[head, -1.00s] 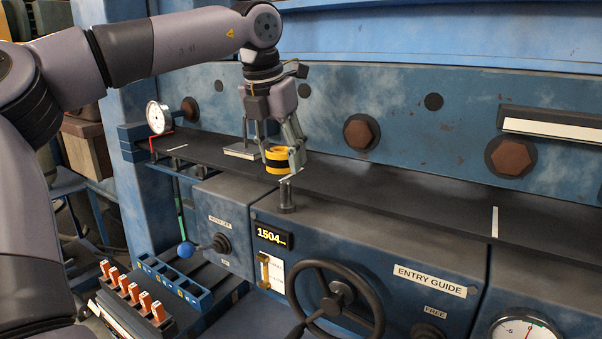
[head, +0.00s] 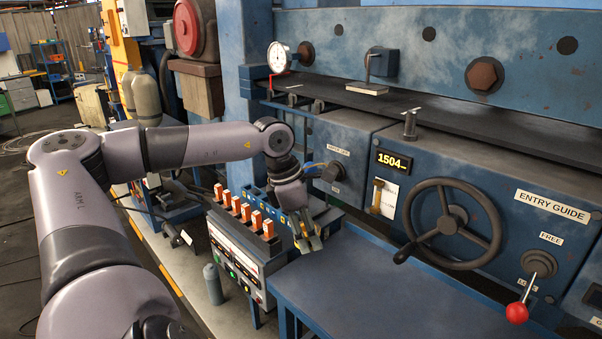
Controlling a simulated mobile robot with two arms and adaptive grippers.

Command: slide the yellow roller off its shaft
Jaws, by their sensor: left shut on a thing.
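My left gripper (head: 308,236) is low at the middle of the head view, in front of the machine and beside the rack of orange-topped pieces. Its fingers point down and are shut on the yellow roller (head: 296,226), of which only a little yellow shows between the fingers. I cannot tell which one is the roller's shaft. My right gripper is not in view.
The rack with orange-topped pieces (head: 243,213) is close left of the gripper. A blue table top (head: 360,285) lies clear below and to the right. The handwheel (head: 452,220) and the red-knobbed lever (head: 518,312) stick out from the machine front at right.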

